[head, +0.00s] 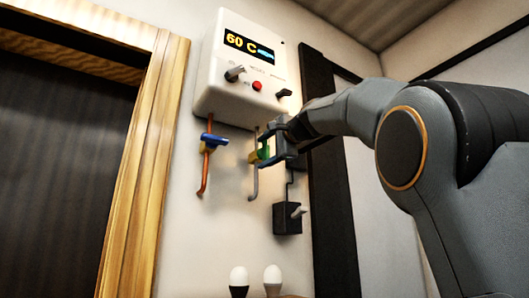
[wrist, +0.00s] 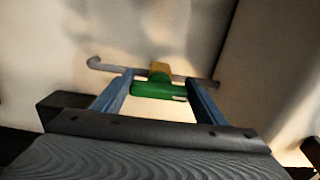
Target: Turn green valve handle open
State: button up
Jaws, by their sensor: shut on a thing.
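The green valve handle (wrist: 160,90) sits on a yellow valve body (wrist: 159,70) on a thin grey pipe (wrist: 195,79) in the wrist view. My gripper (wrist: 163,92) is shut on the green handle, with a blue finger at each end of it. In the head view my gripper (head: 272,149) reaches from the right to the valve under the white brewer box (head: 240,75). The green handle (head: 264,149) is partly hidden there by the fingers. Its exact turn angle is hard to tell.
A blue-handled valve (head: 214,140) on a copper pipe (head: 206,173) hangs to the left. A black switch box (head: 287,218) is below my gripper. Two white bulbs (head: 239,277) stand at the bottom. A wooden door frame (head: 150,140) is at the left.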

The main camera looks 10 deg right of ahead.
jog(key=o, duration=1.1)
jog(key=shift+c, duration=0.2)
jog(key=b+v, duration=0.3)
jog(key=v, duration=0.4)
jog(key=shift+s, duration=0.35)
jog(key=shift+d, duration=0.15)
